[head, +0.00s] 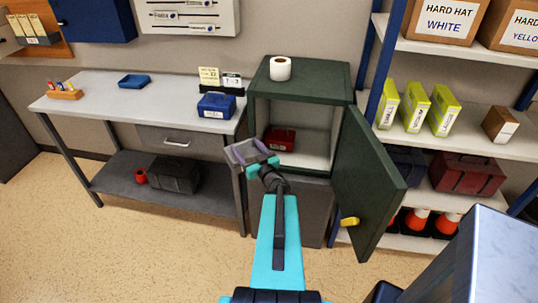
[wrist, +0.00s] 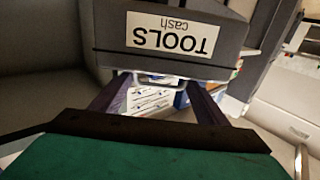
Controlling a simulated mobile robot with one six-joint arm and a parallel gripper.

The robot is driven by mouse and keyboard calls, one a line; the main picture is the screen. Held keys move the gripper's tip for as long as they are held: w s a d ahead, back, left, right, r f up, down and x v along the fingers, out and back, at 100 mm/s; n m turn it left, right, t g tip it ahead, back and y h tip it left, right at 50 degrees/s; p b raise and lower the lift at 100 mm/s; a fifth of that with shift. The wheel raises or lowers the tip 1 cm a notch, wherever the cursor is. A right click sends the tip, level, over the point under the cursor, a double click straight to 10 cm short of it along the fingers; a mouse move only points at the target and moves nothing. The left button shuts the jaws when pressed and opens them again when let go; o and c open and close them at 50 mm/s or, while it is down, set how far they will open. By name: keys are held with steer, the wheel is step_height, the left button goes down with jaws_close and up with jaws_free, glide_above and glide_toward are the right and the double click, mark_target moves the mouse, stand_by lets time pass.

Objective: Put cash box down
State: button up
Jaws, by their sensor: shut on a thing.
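My gripper (head: 258,161) is shut on a grey cash box (head: 241,151), held in front of the open green cabinet, near the right end of the desk. In the wrist view the cash box (wrist: 172,62) fills the top, with a white label reading "TOOLS cash" upside down. The purple fingers (wrist: 160,84) reach to a pale handle on its near side. In the head view the box looks small and tilted, partly covered by the fingers. No surface can be seen touching it.
The cabinet (head: 262,93) holds a red box (head: 280,138); its door (head: 368,185) stands open to the right. A paper roll (head: 280,69) stands on top. The desk (head: 170,98) carries a blue box (head: 217,106) and blue tray (head: 134,81), with bare room between. Shelves (head: 470,150) stand at right.

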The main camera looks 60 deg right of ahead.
steer(key=w+a+r+n+t+y, duration=0.1)
steer(key=w+a+r+n+y, duration=0.2)
steer(key=w+a+y, duration=0.45)
steer(key=w+a+r+n+t+y, duration=0.1)
steer(key=w+a+r+n+y, duration=0.3)
steer(key=a, duration=0.6)
steer(key=w+a+n+g+y, duration=0.2)
steer(key=a+n+y, duration=0.1)
steer(key=a, duration=0.6)
steer(key=w+a+r+n+g+y+b, duration=0.1)
steer(key=w+a+n+g+y, duration=0.1)
steer(key=a, duration=0.7)
steer(key=w+a+n+g+y, duration=0.2)
steer(key=a+y, duration=0.4)
steer(key=a, duration=0.4)
steer(key=shift+w+r+n+g, duration=0.15)
steer(key=shift+w+n+g, duration=0.1)
steer(key=shift+n+g, duration=0.8)
steer(key=shift+s+t, duration=0.15)
steer(key=shift+t, duration=0.1)
